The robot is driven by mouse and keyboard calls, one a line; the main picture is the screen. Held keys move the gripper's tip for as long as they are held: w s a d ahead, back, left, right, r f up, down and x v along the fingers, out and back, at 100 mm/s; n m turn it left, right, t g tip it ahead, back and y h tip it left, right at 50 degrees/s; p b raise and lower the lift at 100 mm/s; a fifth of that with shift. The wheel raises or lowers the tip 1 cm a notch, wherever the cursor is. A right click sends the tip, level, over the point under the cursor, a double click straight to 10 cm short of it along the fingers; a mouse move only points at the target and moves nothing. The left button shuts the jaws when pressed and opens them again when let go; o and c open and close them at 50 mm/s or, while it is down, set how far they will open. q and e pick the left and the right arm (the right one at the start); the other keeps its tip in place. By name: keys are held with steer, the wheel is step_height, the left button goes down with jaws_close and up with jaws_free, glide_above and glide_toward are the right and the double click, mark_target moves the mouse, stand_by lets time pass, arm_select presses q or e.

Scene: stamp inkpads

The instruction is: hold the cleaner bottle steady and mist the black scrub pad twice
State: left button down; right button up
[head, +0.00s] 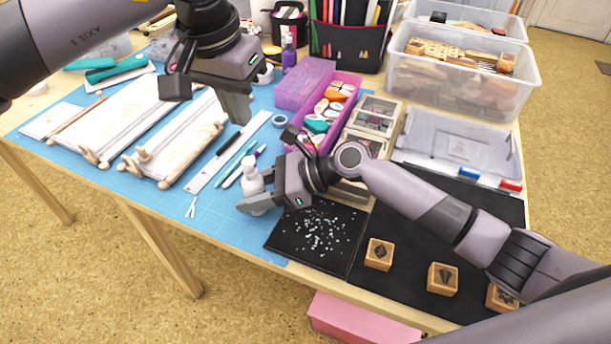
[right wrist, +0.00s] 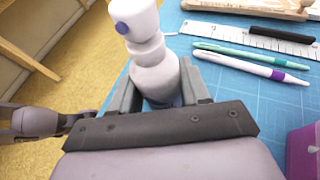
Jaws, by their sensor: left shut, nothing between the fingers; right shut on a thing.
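The white cleaner bottle (head: 252,181) stands upright on the blue mat near the table's front edge. My right gripper (head: 262,203) is shut around its body. In the right wrist view the bottle (right wrist: 155,75) sits between the two fingers, with a blue-purple nozzle tip on its white head. The black scrub pad (head: 318,235) lies flat just right of the bottle, scattered with pale droplets or specks. My left gripper (head: 237,108) is shut and empty, raised above the mat, up and left of the bottle.
A steel ruler (head: 228,152) and pens (head: 240,165) lie behind the bottle. A purple box (head: 322,118) of ink pads stands farther back. Wooden stamps (head: 380,254) sit on a dark mat at right. Wooden racks (head: 175,140) are at left.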

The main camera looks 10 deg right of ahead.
steer(key=o, duration=1.2)
steer(key=shift+d, duration=0.15)
steer(key=v, duration=1.1)
steer(key=shift+s+d+r, duration=0.1)
steer(key=shift+d+r, duration=0.1)
steer(key=shift+d, duration=0.15)
steer(key=shift+r, duration=0.15)
